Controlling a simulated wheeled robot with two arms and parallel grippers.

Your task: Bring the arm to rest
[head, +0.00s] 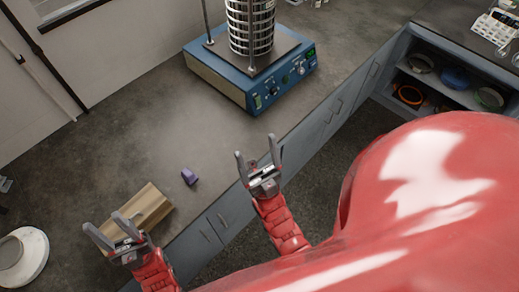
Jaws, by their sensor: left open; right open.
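My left gripper (110,232) is open, with its fingers over or beside a wooden block (149,208) on the counter at the lower left. Whether it touches the block I cannot tell. My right gripper (257,158) is open and empty near the counter's front edge, with its red arm below it. The sieve shaker (255,80) stands on the counter at the top, a blue machine with a stack of metal sieves (250,25) between upright rods.
A small purple object (189,177) lies between my grippers. A white round object (22,257) is at the far left. Grey cabinets (315,126) run along the counter front, and an open shelf (450,75) holds several round items. The counter middle (170,115) is clear.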

